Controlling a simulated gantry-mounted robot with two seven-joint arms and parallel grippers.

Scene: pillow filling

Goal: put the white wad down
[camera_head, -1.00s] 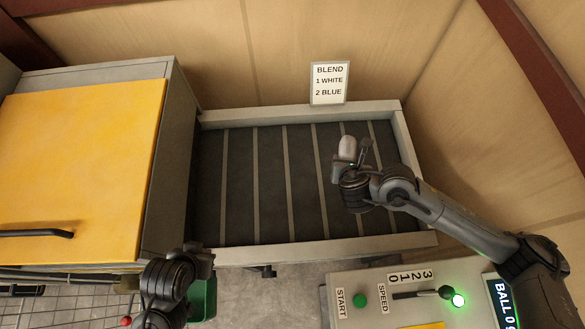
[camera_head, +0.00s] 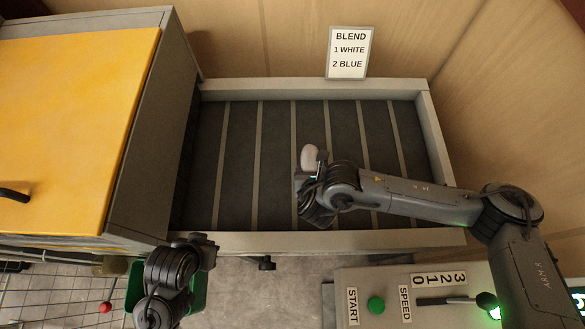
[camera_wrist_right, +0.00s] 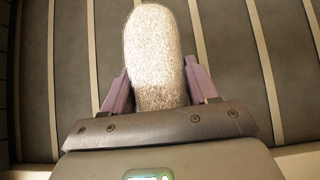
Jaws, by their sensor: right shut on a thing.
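The white wad (camera_head: 310,157) is a pale, rounded oblong lump over the dark slatted belt in the head view. It fills the middle of the right wrist view (camera_wrist_right: 154,55). My right gripper (camera_head: 312,172) is shut on the wad, with one finger on each side of it. Whether the wad touches the belt cannot be told. The belt (camera_head: 240,160) has pale cross strips and a light frame. My left gripper (camera_head: 205,248) is at the belt's front left corner, and its fingers are not clear.
A sign (camera_head: 349,52) reading "BLEND 1 WHITE 2 BLUE" stands behind the belt. A grey box with a yellow top (camera_head: 70,120) borders the belt's left. A control panel (camera_head: 400,285) is at front right, and a green bin (camera_head: 198,285) at front left. The belt's left part is clear.

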